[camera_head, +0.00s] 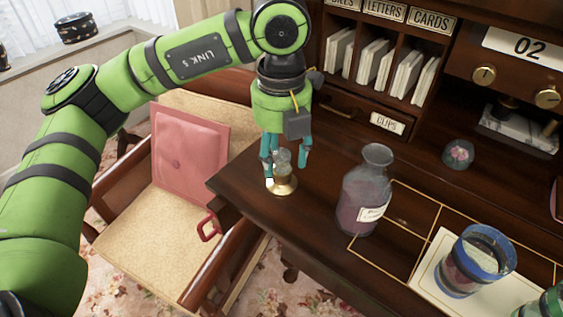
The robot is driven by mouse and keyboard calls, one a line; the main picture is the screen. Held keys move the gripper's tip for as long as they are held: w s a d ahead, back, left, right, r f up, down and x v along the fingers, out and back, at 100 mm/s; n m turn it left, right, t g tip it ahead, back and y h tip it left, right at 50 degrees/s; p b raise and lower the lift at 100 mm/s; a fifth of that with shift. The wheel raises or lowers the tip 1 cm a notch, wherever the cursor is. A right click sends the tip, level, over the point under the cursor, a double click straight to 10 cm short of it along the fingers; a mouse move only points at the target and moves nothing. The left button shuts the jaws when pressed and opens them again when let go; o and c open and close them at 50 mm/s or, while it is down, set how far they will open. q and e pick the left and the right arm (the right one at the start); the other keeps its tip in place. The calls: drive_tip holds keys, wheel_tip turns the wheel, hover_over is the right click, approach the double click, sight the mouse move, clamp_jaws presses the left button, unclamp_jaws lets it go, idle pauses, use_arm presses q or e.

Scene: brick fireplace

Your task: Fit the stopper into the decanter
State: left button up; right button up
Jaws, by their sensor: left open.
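A small glassy stopper (282,161) stands on a round brass stand (282,188) near the desk's left corner. My left gripper (285,165) points down over it, with its teal fingers open on either side of the stopper. Whether a finger touches the stopper I cannot tell. The decanter (374,179) stands upright to the right of the gripper. It is dark purplish glass with a pale label, and its mouth (378,153) is open. My right gripper is not in view.
A blue-rimmed glass jar (475,259) stands on a pale board at right, with a green-rimmed object (549,303) in the corner. A small glass bowl (458,154) sits further back. Letter pigeonholes (372,62) rise behind. A chair with a pink cushion (191,152) is left of the desk.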

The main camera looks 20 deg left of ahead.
sight(282, 150)
use_arm(q)
drive_tip(key=c, duration=1)
drive_tip(key=shift+o, duration=0.2)
drive_tip(key=shift+r+p, duration=0.4)
drive_tip(key=shift+r, duration=0.2)
drive_tip(key=shift+r+p, duration=0.6)
drive_tip(key=shift+r, duration=0.45)
drive_tip(key=shift+r, duration=0.5)
